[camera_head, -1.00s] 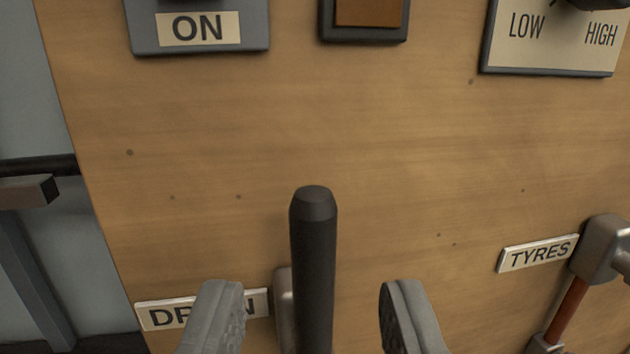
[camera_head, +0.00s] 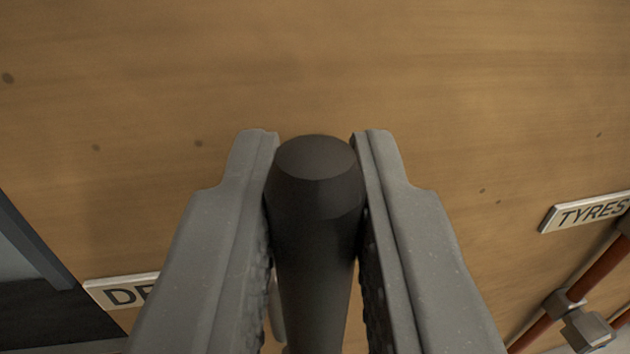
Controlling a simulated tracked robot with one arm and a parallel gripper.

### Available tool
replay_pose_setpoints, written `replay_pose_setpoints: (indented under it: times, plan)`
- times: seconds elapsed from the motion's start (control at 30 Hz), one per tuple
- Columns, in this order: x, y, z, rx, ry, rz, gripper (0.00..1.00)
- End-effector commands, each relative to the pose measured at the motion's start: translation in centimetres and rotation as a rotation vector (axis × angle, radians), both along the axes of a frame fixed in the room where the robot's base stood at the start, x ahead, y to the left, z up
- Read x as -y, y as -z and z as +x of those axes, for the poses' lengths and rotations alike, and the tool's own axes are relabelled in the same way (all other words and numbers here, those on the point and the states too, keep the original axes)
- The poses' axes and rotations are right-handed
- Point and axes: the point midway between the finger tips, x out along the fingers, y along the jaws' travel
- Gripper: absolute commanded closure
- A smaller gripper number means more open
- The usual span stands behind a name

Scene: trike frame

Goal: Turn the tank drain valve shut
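The black drain valve handle (camera_head: 315,240) stands upright in the middle of the head camera view, in front of the wooden panel. My gripper (camera_head: 315,150) has one grey finger on each side of it. The fingers lie close against the handle's sides, and its rounded top shows between the fingertips. The handle's lower end and most of the valve body are hidden. The DRAIN label (camera_head: 118,292) is at lower left, partly covered by my left finger.
The wooden panel (camera_head: 300,70) fills the background. At right are the TYRES label (camera_head: 588,212), a copper pipe (camera_head: 597,268) and a metal fitting (camera_head: 585,328). The panel's left edge and a dark gap show at lower left.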

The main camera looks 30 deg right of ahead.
Motion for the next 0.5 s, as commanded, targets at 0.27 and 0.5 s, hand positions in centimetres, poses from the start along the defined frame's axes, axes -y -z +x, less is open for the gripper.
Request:
replay_pose_setpoints:
  times: [0.27, 0.5]
  plan:
    - [0.04, 0.06, -0.02, 0.003, -0.001, 0.011, 1.0]
    - [0.79, 0.28, -0.25, 0.032, 0.001, 0.092, 1.0]
